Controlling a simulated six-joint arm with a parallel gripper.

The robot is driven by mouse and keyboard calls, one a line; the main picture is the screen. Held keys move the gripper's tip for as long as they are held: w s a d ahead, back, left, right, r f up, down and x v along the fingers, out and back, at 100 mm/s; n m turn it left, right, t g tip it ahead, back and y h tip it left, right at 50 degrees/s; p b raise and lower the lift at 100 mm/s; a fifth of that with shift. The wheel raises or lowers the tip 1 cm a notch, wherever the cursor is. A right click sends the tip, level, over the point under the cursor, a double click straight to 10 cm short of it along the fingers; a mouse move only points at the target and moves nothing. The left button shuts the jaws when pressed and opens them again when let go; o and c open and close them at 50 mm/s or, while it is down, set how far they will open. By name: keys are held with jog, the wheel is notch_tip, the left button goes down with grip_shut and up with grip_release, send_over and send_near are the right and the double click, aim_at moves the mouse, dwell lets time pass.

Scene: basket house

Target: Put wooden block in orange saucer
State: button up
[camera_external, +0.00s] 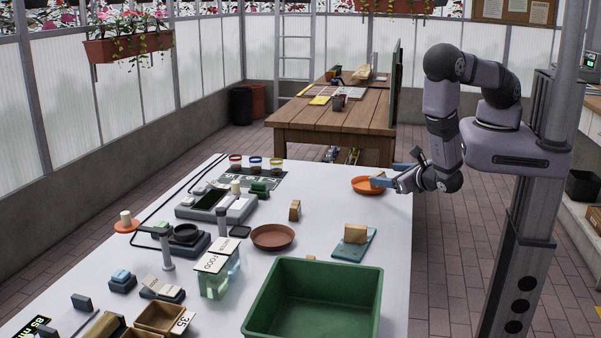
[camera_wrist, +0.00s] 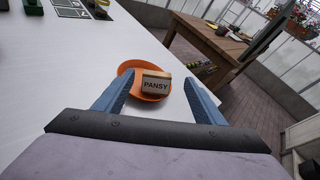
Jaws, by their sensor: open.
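The orange saucer (camera_external: 362,187) lies on the far right part of the white table; it also shows in the wrist view (camera_wrist: 127,72). A wooden block (camera_wrist: 155,84) with a label reading PANSY sits at the saucer, appearing to rest in it and tilted a little. In the external view this block (camera_external: 377,177) is small and partly covered by my gripper (camera_external: 388,176). In the wrist view my gripper (camera_wrist: 160,79) is open, with one blue finger on each side of the block and visible gaps between.
A second wooden block (camera_external: 295,209) stands on the table. Another block (camera_external: 356,232) sits on a teal pad (camera_external: 350,248). A brown saucer (camera_external: 273,237), a green bin (camera_external: 313,305) and small devices are nearer. The table's right edge runs close beside the orange saucer.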

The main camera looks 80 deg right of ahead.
aim_at(379, 175)
jog(key=shift+s+a+r+g+y+p, duration=0.3)
jog(key=shift+s+a+r+p, duration=0.15)
jog(key=shift+p, duration=0.3)
jog(key=shift+s+a+f, duration=0.1)
jog(key=shift+a+f, duration=0.05)
jog(key=shift+f, duration=0.1)
jog(key=shift+b+x, duration=0.35)
jog(key=shift+x, duration=0.5)
jog(key=shift+b+x, duration=0.9)
jog(key=shift+x, duration=2)
jog(key=shift+a, duration=0.2)
jog(key=c, duration=1.2)
jog(key=shift+r, duration=0.1)
jog(key=shift+r+b, duration=0.5)
jog(key=shift+r, duration=4.35)
